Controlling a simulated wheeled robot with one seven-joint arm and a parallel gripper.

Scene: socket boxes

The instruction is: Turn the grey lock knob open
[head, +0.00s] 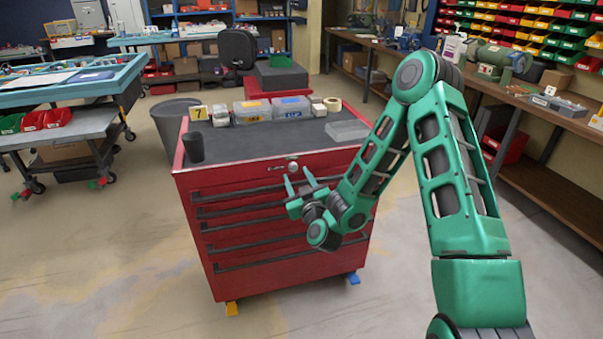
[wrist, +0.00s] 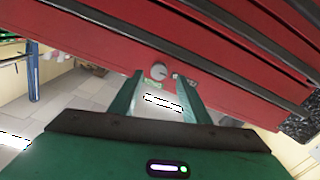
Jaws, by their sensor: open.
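The grey lock knob (head: 293,167) sits on the upper front of the red tool cabinet (head: 225,185), near the top edge. In the wrist view the round grey knob (wrist: 158,71) shows beyond the fingertips, between them in the picture, with small green and white marks beside it. My gripper (head: 299,181) is in front of the cabinet, just below the knob in the head view. Its two green fingers are spread, and nothing is between them. In the wrist view the fingers (wrist: 156,78) also stand apart. I cannot tell the exact gap to the knob.
The cabinet front has several drawers with dark long handles (head: 285,252). A grey bin (head: 174,125) stands behind left. Floor in front is free.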

